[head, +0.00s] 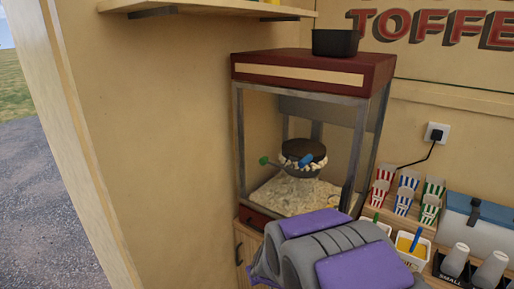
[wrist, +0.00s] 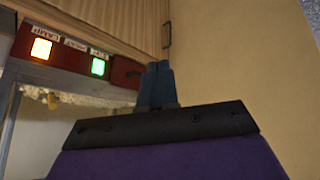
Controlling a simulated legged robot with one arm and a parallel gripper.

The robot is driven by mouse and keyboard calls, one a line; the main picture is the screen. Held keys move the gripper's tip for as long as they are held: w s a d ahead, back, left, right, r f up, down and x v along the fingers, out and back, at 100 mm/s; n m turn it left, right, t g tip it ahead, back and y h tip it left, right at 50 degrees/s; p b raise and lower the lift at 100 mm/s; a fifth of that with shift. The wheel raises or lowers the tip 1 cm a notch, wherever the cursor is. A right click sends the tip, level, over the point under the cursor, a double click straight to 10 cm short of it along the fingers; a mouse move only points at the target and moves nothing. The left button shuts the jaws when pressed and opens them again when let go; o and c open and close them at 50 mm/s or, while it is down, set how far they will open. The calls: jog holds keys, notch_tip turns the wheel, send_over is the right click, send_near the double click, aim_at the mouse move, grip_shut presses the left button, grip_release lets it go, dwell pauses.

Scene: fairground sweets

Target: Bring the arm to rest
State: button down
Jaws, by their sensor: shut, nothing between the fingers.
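My arm, purple and grey, shows at the bottom of the head view, in front of the popcorn machine's lower part. My gripper (wrist: 156,84) shows in the wrist view as two dark blue-grey fingers pressed together, with nothing between them. In the head view I cannot make out the fingertips. In the wrist view the fingers point toward the red control panel and the wooden cabinet front, and look free of both, though the exact gap is hard to tell.
The popcorn machine (head: 312,72) holds a kettle (head: 303,153) above loose popcorn. Its panel has a lit orange switch (wrist: 41,48) and a lit green switch (wrist: 98,67). Striped boxes (head: 405,192), a tub (head: 411,247) and shakers (head: 455,259) stand right. A wall (head: 150,140) is left.

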jog(key=s+d+r+m+g, duration=0.1)
jog(key=s+d+r+g, duration=0.1)
jog(key=s, duration=1)
jog(key=s+d+r+m+g+h+b, duration=0.1)
jog(key=s+d, duration=0.5)
jog(key=s, duration=0.6)
jog(key=s+d+r+m+g+b, duration=0.1)
jog(key=s+d+r+g, duration=0.3)
jog(key=s, duration=0.8)
jog(key=shift+d+r+m+g, duration=0.25)
jog(key=shift+r+m+g, duration=0.45)
jog(key=shift+r+g, duration=0.1)
